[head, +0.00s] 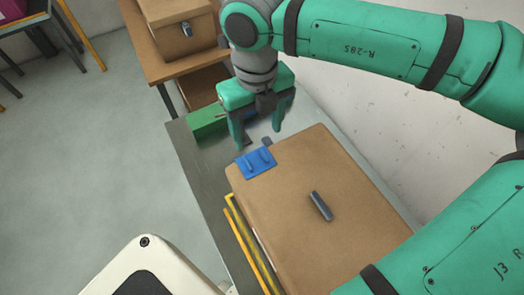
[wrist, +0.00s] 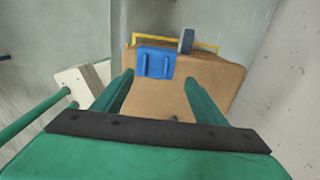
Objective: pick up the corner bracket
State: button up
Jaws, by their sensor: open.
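A blue piece (head: 257,162) with two raised ribs lies at the corner of a large brown box top (head: 290,225); it also shows in the wrist view (wrist: 155,62). A dark grey bar-shaped piece (head: 321,206) lies near the middle of the box top. The wrist view has a dark grey block (wrist: 186,40) beside the blue piece. I cannot tell for sure which of these is the corner bracket. My gripper (head: 259,139) is open and empty, fingers pointing down beside the blue piece. A small dark piece (wrist: 174,118) shows between the fingers in the wrist view.
The box sits on a grey metal table (head: 190,165), with yellow bars (head: 243,235) along its left side. A green block (head: 208,121) lies behind my gripper. A wooden table (head: 160,65) bears another brown box (head: 178,30). A white wall (head: 370,110) is at right.

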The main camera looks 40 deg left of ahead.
aim_at(256, 159)
jog(key=f, duration=0.3)
jog(key=shift+s+f, duration=0.2)
jog(key=shift+s, duration=0.1)
jog(key=shift+s+a+f, duration=0.25)
jog(key=shift+s+f, duration=0.05)
jog(key=shift+f, duration=0.15)
jog(key=shift+w+f, duration=0.15)
jog(key=shift+f, duration=2.15)
jog(key=shift+c, duration=0.6)
jog(key=shift+w+d, duration=0.1)
jog(key=c, duration=1)
